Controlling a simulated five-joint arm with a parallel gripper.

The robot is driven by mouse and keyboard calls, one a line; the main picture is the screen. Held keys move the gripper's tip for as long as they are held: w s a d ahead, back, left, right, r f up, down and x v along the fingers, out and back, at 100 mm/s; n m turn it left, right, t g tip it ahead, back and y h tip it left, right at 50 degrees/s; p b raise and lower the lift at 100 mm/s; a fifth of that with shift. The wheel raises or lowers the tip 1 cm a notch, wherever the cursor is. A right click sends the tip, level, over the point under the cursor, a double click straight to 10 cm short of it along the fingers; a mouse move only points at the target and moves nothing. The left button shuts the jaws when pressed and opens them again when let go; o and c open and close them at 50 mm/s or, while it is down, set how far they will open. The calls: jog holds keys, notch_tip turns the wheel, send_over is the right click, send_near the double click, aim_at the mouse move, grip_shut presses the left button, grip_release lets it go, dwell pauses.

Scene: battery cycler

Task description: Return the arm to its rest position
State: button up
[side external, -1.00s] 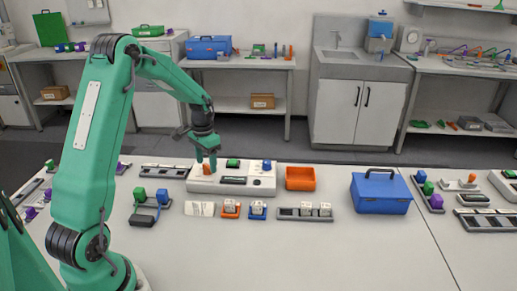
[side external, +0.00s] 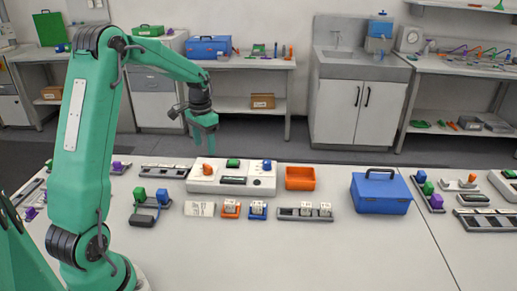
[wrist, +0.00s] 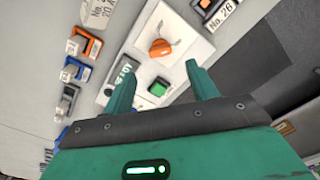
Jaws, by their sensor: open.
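My gripper (side external: 204,146) is open and empty, raised above the back edge of the white cycler box (side external: 203,187). In the wrist view its two green fingers (wrist: 160,92) stand apart with nothing held between them. The cycler box carries an orange knob (side external: 208,169) on the left, a green button (side external: 232,163) in the middle and a blue knob (side external: 267,165) on the right. The wrist view also shows the orange knob (wrist: 161,48) and the green button (wrist: 158,87), both clear of the fingers.
An orange bin (side external: 300,178) and a blue toolbox (side external: 380,194) stand right of the cycler box. Small orange (side external: 230,210) and blue (side external: 258,210) holders and a dark rack (side external: 290,214) lie in front. The front of the table is clear.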

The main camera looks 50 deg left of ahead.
jog(key=s+d+r+t, duration=0.2)
jog(key=s+d+r, duration=0.35)
jog(key=d, duration=0.35)
jog(key=s+d+r+t, duration=0.2)
jog(key=s+d+r, duration=0.4)
jog(key=d, duration=0.4)
jog(key=s+d+t, duration=0.1)
jog(key=s+d, duration=0.4)
jog(key=s, duration=0.1)
jog(key=shift+s+m+t, duration=0.3)
jog(key=shift+s+m, duration=0.1)
